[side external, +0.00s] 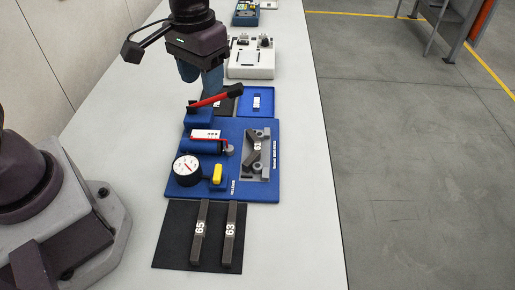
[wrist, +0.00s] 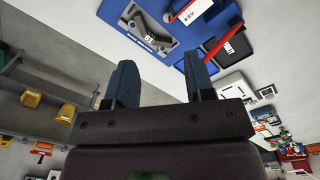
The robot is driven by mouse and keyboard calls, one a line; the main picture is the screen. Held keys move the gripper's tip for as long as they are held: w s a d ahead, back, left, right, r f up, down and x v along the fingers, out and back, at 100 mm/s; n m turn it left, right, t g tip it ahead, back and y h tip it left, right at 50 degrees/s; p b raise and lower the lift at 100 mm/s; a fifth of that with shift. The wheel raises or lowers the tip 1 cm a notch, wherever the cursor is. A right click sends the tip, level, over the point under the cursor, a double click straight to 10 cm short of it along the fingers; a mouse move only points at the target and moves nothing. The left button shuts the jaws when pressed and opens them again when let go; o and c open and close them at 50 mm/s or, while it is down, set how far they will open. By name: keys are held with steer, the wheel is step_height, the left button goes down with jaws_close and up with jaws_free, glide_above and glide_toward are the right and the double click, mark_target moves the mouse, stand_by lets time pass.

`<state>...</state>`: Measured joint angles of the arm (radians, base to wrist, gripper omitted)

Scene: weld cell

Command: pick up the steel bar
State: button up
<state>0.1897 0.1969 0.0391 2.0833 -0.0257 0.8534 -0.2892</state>
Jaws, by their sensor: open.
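Two dark steel bars lie side by side on a black mat (side external: 176,235) at the front of the table: one marked 65 (side external: 200,232) and one marked 63 (side external: 230,234). Another dark bar (side external: 256,152) sits in a grey angled holder (side external: 270,160) on the blue fixture plate (side external: 230,190); it also shows in the wrist view (wrist: 147,30). My gripper (side external: 203,78) is above the table behind the fixture, well away from the bars on the mat. In the wrist view its two blue fingers (wrist: 160,82) are apart with nothing between them. The mat is not visible there.
The blue plate carries a round dial gauge (side external: 186,169), a yellow block (side external: 217,174) and a red-handled clamp (side external: 215,97) that rises close below my gripper. A blue tray (side external: 270,110) and a white unit (side external: 251,66) stand farther back. The table's right strip is clear.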

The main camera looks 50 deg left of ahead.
mark_target(257, 146)
steer(key=w+d+f+n, duration=0.4)
steer(key=w+f+n, duration=0.3)
steer(key=w+f, duration=0.25)
steer(key=f, duration=1.2)
steer(key=shift+w+a+f, duration=0.1)
steer(key=shift+a+f, duration=0.05)
steer(key=shift+a, duration=0.2)
steer(key=shift+c, duration=0.5)
jaws_close()
